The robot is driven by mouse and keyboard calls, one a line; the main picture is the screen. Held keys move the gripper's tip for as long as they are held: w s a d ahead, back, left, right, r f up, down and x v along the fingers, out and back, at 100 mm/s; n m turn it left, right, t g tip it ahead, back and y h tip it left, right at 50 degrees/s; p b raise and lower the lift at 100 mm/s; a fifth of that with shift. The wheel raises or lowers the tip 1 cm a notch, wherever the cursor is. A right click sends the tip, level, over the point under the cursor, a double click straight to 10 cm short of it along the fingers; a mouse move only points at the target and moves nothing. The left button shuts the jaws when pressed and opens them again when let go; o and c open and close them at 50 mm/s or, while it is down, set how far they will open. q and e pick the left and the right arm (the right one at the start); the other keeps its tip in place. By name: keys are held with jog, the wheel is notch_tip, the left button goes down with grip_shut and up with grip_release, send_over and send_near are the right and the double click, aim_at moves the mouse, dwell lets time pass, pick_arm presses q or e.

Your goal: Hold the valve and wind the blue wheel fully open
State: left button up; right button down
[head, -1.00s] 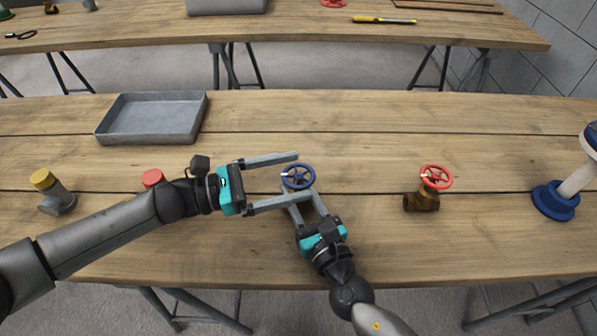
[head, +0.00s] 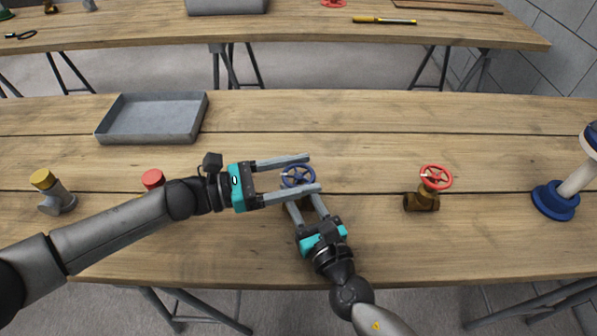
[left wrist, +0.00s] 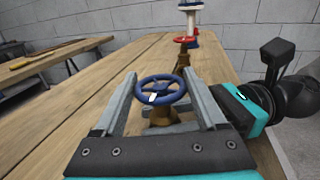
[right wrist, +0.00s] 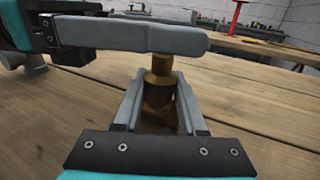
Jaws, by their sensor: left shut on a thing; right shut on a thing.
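The blue wheel (head: 298,175) is on top of a brass valve that stands upright on the near table. My left gripper (head: 311,173) is shut on the blue wheel, with one finger on each side of it. In the left wrist view the wheel (left wrist: 160,88) sits between the fingers, a white mark at its near rim. My right gripper (head: 303,202) is shut on the valve body from the near side. The right wrist view shows the brass body (right wrist: 159,95) between its fingertips. There, a left finger hides the wheel.
A red-wheeled valve (head: 422,200) stands to the right, with a blue-based object (head: 555,201) beyond it. A grey tray (head: 152,120) lies at the back left. A yellow-capped fitting (head: 57,196) and a red-topped thing (head: 152,179) are at the left, near my left arm.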

pick_arm(q)
jog(key=c, duration=0.4)
jog(key=shift+n+t, duration=0.3)
jog(key=shift+t, duration=0.2)
jog(key=shift+s+d+n+t+y, duration=0.15)
jog(key=shift+n+t+y, duration=0.25)
jog(key=shift+n+t, duration=0.25)
jog(key=n+t+y, duration=0.2)
jog(key=n+t, duration=0.1)
jog(key=t, duration=0.1)
jog(key=shift+t+y, duration=0.25)
jog(key=shift+y, duration=0.05)
jog(key=n+t+y, duration=0.2)
jog(key=y, duration=0.1)
jog(key=n+t+y, duration=0.3)
jog(key=y, duration=0.1)
jog(key=shift+n, duration=0.35)
jog(key=shift+t+y, duration=0.3)
jog(key=shift+y, duration=0.1)
